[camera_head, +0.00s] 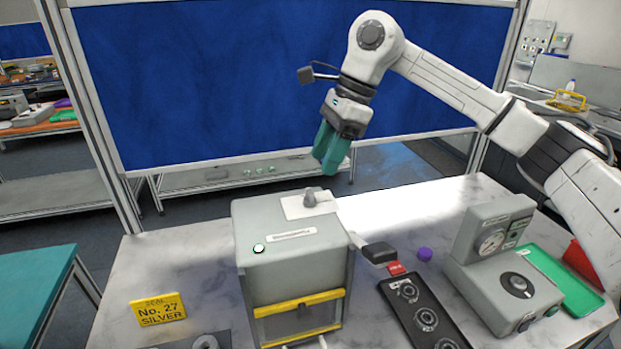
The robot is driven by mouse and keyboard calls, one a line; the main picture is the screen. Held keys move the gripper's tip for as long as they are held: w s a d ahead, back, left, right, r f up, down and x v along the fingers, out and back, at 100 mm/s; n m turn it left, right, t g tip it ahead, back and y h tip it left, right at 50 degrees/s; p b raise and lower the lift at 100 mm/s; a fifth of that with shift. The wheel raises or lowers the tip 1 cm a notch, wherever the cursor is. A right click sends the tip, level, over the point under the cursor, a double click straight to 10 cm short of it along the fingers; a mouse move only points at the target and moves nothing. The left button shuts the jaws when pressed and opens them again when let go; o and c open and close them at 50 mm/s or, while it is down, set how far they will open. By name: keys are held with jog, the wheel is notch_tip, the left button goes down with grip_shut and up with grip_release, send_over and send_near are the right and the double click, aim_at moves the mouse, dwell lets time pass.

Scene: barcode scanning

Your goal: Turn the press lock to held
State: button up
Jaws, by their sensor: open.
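A grey box-shaped machine (290,233) stands on the marble-topped bench, with a yellow-framed clear front. A small grey knob (311,196) sits on a pale plate at the back right of its top. It may be the press lock, but its markings are too small to read and its setting cannot be told. My gripper (331,160), with teal fingers, hangs tilted above and slightly right of the knob, apart from it. The gripper is open, and nothing shows between its fingers.
A grey gauge unit (503,265) with a black dial, a green tray (560,280) and a black panel with round dials (425,318) stand right. A yellow sign (158,309) stands left. The back right bench is clear.

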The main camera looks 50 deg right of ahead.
aim_at(310, 191)
jog(key=p+x, duration=0.2)
jog(key=x, duration=0.5)
jog(key=shift+w+a+f, duration=0.1)
jog(key=shift+a, duration=0.05)
grip_shut()
dwell(0.3)
